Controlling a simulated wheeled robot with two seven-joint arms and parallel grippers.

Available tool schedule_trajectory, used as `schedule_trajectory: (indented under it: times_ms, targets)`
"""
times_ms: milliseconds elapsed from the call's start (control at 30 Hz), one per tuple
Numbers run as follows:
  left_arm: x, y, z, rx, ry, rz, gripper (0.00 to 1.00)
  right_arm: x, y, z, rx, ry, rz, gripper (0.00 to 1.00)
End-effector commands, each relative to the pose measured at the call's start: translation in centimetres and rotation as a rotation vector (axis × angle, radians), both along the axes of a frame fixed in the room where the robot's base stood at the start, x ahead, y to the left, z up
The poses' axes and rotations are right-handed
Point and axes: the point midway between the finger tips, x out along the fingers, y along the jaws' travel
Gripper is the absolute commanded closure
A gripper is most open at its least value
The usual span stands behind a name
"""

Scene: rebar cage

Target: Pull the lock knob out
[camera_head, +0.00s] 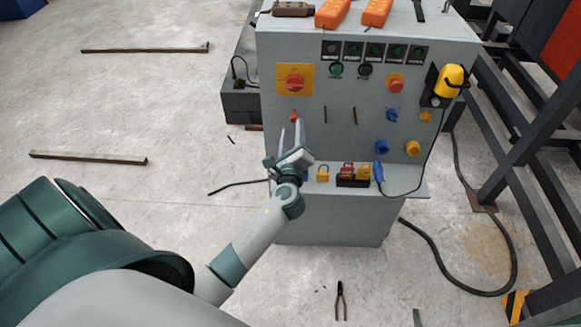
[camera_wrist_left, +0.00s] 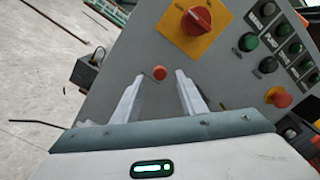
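A grey control cabinet (camera_head: 342,119) stands ahead of me with several knobs and buttons on its sloped front. A small red knob (camera_head: 294,117), which looks like the lock knob, sits below the red rotary switch on its yellow plate. My left gripper (camera_head: 291,128) is open and empty, its fingers pointing at this small knob. In the left wrist view the small red knob (camera_wrist_left: 159,73) shows between the two spread fingers of the left gripper (camera_wrist_left: 160,78). I cannot tell whether the fingertips reach around it. My right gripper is not in view.
The red rotary switch (camera_head: 294,82) is just above the small knob. A yellow padlock (camera_head: 322,173) and red items (camera_head: 353,173) lie on the cabinet's lower ledge. A yellow device (camera_head: 450,80) hangs at the right with a cable. Pliers (camera_head: 340,301) lie on the floor.

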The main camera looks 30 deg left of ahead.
Motion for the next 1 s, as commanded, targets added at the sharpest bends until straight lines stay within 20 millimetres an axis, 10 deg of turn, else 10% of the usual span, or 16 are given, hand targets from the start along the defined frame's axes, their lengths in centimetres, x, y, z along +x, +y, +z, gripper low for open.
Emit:
schedule_trajectory:
  times_ms: [600,1000]
  targets:
    - [-10.2,-6.2,-0.4,-0.002,0.002,0.0,0.62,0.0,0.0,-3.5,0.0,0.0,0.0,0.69]
    - [-12.2,-7.4,0.0,0.0,0.001,0.001,0.62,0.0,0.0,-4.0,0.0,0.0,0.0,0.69]
